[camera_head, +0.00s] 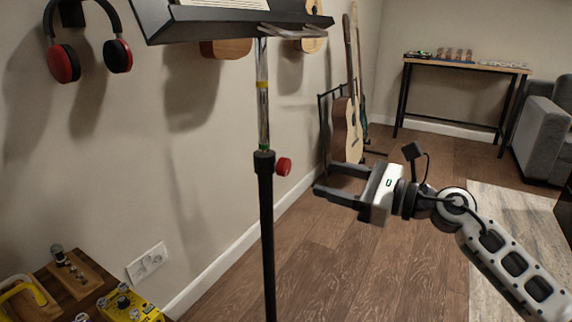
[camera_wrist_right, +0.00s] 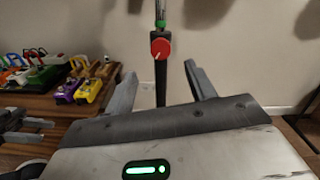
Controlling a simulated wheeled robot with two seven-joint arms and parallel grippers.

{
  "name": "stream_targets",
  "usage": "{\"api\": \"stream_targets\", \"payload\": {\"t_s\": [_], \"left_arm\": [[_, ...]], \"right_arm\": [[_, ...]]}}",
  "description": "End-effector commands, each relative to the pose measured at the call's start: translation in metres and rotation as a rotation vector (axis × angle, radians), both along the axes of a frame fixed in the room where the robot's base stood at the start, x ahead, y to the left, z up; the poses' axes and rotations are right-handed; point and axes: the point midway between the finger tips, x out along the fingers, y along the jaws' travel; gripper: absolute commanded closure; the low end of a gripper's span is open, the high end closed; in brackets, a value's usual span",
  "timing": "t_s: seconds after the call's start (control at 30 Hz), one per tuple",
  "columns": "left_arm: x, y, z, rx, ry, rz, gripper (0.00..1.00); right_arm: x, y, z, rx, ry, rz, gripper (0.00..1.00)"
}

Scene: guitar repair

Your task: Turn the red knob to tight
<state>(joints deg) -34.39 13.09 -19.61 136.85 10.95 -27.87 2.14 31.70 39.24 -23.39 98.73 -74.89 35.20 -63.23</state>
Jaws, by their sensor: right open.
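The red knob (camera_head: 284,166) sticks out from the right side of the collar on the black music stand (camera_head: 266,215). In the right wrist view the knob (camera_wrist_right: 160,48) faces me, with a thin pale line on it. My right gripper (camera_head: 322,179) is open and empty, to the right of the knob and apart from it. In the wrist view its two fingers stand either side of the stand's pole, below the knob. My left gripper is not in the head view. Grey parts at the left edge of the wrist view look like my left gripper (camera_wrist_right: 22,130), but its opening is unclear.
The stand's wide black tray (camera_head: 200,25) spreads overhead. A wooden table (camera_head: 70,290) with pedals is at lower left. Red headphones (camera_head: 63,63) hang on the wall. A guitar (camera_head: 347,130) stands behind the gripper. The floor around the pole is clear.

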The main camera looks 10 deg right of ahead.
Motion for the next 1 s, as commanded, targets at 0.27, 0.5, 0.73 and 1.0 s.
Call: {"api": "stream_targets", "payload": {"t_s": [0.27, 0.5, 0.73, 1.0], "left_arm": [[0.000, 0.000, -0.001, -0.007, 0.000, 0.000, 0.64], [0.000, -0.001, -0.003, -0.025, 0.002, -0.001, 0.64], [0.000, -0.002, -0.001, -0.032, 0.000, -0.001, 0.64], [0.002, -0.002, 0.003, -0.035, -0.010, -0.002, 0.64]], "right_arm": [[0.036, 0.050, 0.001, 0.004, -0.001, 0.001, 0.45], [0.056, 0.077, 0.000, 0.002, -0.001, 0.000, 0.45], [0.061, 0.084, 0.000, 0.001, -0.001, 0.000, 0.45], [0.061, 0.084, 0.000, 0.000, 0.000, -0.001, 0.64]]}}
